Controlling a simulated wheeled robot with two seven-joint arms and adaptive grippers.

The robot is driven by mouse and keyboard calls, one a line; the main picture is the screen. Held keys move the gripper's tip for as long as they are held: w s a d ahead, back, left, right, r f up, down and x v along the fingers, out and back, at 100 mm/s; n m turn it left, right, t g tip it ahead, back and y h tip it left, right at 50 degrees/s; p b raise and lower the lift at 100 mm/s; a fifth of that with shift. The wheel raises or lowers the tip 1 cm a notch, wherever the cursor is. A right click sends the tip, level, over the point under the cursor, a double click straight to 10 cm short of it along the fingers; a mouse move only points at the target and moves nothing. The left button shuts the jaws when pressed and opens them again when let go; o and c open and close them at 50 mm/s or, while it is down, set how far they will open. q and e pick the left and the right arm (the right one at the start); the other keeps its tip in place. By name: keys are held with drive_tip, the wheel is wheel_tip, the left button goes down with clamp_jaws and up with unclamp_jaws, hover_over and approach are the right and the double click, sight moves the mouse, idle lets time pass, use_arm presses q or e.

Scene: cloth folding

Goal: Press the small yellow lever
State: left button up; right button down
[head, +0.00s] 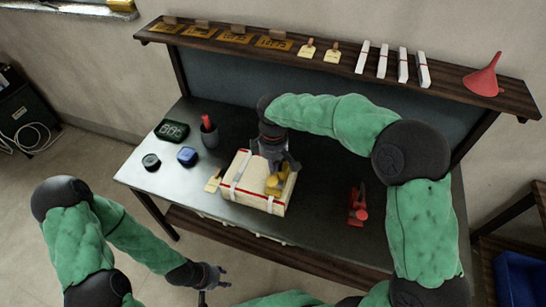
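A yellow device (279,181) sits on top of a cream box (252,205) with red edges and white straps, on the dark worktable. The small lever cannot be made out separately on the device. My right gripper (279,163) reaches down over the box, with its fingers at the upper part of the yellow device and hiding some of it. I cannot tell whether the fingers touch it or how far they are apart. My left gripper (217,284) is low in front of the table, away from the box, with its fingers apart and empty.
A red tool (357,205) lies right of the box. A small yellow-and-white item (213,182) lies left of it. A shelf (445,82) runs behind.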

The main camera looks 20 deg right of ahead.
sight(273, 179)
drive_tip(key=shift+f+b, duration=0.3)
drive_tip(key=shift+f, duration=1.95)
